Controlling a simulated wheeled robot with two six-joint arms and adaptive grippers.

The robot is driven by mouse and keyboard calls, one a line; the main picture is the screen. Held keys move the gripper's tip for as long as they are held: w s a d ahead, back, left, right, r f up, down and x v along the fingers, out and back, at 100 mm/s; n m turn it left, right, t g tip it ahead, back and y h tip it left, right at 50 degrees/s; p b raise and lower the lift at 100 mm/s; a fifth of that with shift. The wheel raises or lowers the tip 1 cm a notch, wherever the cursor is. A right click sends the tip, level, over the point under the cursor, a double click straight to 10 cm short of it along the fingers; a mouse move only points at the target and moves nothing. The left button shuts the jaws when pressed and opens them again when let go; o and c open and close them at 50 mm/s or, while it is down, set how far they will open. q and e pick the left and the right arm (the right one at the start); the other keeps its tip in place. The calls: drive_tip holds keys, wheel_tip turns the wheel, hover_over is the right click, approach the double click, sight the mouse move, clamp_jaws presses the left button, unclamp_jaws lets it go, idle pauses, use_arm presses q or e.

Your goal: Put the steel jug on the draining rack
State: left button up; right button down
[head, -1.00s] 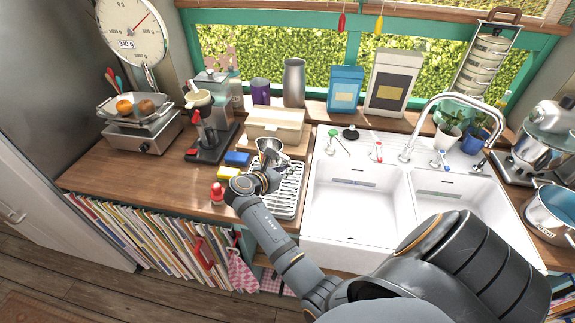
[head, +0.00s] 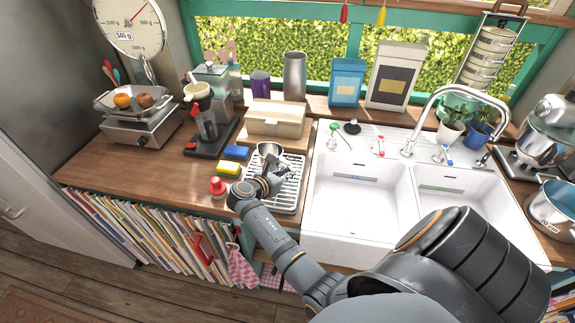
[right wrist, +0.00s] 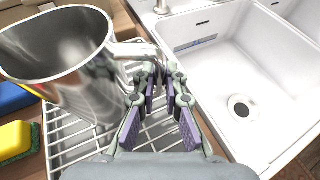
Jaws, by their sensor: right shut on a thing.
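The steel jug (head: 267,149) is at the far left part of the draining rack (head: 291,190), partly hidden by my right gripper (head: 270,183). In the right wrist view the jug (right wrist: 62,50) looks upright, its open mouth upward, over the wire rack (right wrist: 70,150). My right gripper (right wrist: 160,78) is shut on the jug's handle, to the right of its body. The jug's base is hidden, so I cannot tell whether it touches the rack. My left gripper is not in view.
The white double sink (head: 350,208) adjoins the rack on the right. A yellow sponge (head: 229,168), a blue sponge (head: 237,153) and a red-topped item (head: 217,187) are close on its left. A beige box (head: 277,121) stands behind.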

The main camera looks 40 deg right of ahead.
drive_tip(key=shift+f, duration=0.6)
drive_tip(key=shift+f, duration=0.2)
drive_tip(key=c, duration=1.4)
unclamp_jaws()
drive_tip(key=shift+o, duration=0.2)
drive_tip(key=shift+f, duration=0.1)
drive_tip(key=c, duration=0.4)
